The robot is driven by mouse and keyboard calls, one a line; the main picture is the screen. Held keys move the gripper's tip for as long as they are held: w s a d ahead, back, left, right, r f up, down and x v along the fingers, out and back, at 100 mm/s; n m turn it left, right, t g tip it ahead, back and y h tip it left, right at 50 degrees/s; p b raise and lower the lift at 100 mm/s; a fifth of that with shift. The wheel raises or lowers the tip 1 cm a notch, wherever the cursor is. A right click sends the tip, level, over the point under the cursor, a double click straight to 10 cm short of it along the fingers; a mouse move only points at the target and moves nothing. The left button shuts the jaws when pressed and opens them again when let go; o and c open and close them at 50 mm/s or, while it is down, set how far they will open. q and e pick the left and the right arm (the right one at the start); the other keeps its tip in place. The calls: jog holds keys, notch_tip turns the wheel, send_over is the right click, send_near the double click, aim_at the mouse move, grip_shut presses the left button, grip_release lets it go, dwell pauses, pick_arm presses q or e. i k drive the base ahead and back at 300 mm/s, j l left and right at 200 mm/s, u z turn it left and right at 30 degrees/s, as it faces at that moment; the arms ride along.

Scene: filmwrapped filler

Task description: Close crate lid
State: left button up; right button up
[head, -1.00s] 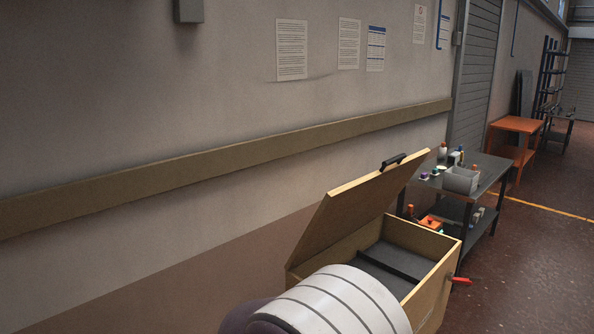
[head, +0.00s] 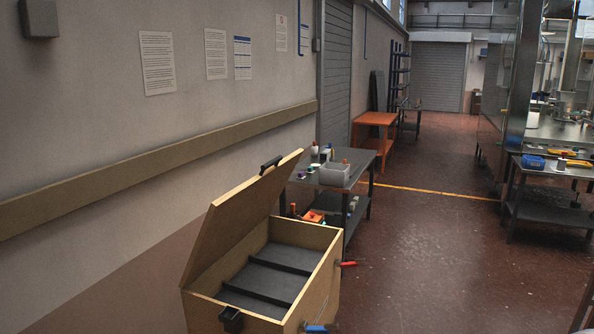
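The wooden crate (head: 318,290) stands at the bottom centre-left in the head view. Its lid (head: 232,222) is hinged on the wall side and stands open, tilted up and back. A black handle (head: 271,164) sits at the lid's upper far edge. The crate's dark interior (head: 265,278) shows and looks empty, with dark dividers across it. A small black fitting (head: 231,319) is on the near wall of the crate. Neither of my grippers shows in this view.
A dark metal table (head: 363,163) with a grey bin (head: 335,175) stands just beyond the crate. Red (head: 348,264) and blue (head: 318,328) parts stick out on the crate's right side. An orange table (head: 376,120) is farther back. The floor (head: 430,255) to the right is open.

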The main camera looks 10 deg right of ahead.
aim_at(230, 217)
jog(key=z, duration=0.15)
jog(key=i+l+z, duration=0.35)
jog(key=i+l, duration=0.2)
jog(key=i+l+z, duration=0.35)
jog(key=i+l, duration=0.25)
jog(key=i, duration=0.05)
